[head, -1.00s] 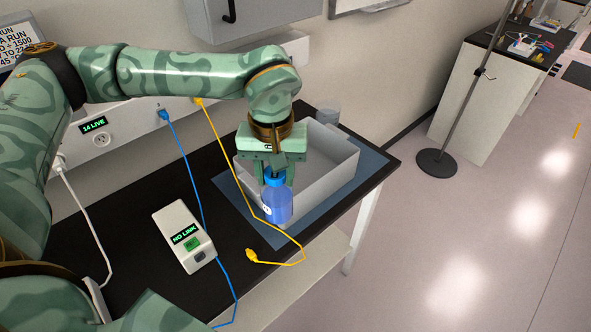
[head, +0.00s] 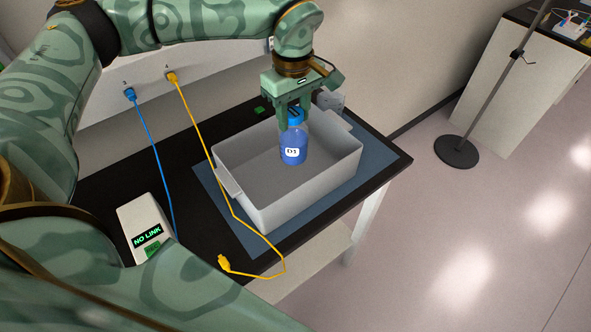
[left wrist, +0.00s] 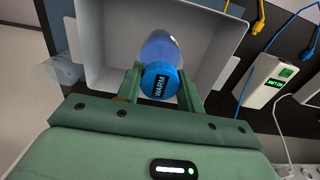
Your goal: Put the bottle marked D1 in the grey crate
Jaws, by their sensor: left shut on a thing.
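The blue bottle (head: 293,147) with a white D1 label and a blue cap is upright in my left gripper (head: 293,113). The gripper is shut on it near the cap. In the head view the bottle shows over the inside of the grey crate (head: 258,213); I cannot tell whether its base touches the crate floor. In the left wrist view the cap (left wrist: 160,82) reads WARM and sits between the fingers (left wrist: 161,92), with the open crate (left wrist: 106,50) behind. My right gripper is not in view.
The crate stands on a blue mat (head: 375,165) on a black table. A yellow cable (head: 207,137) runs past the crate's left side to a loose plug (head: 224,263). A NO LINK device (head: 143,228) and a blue cable (head: 161,170) are at left.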

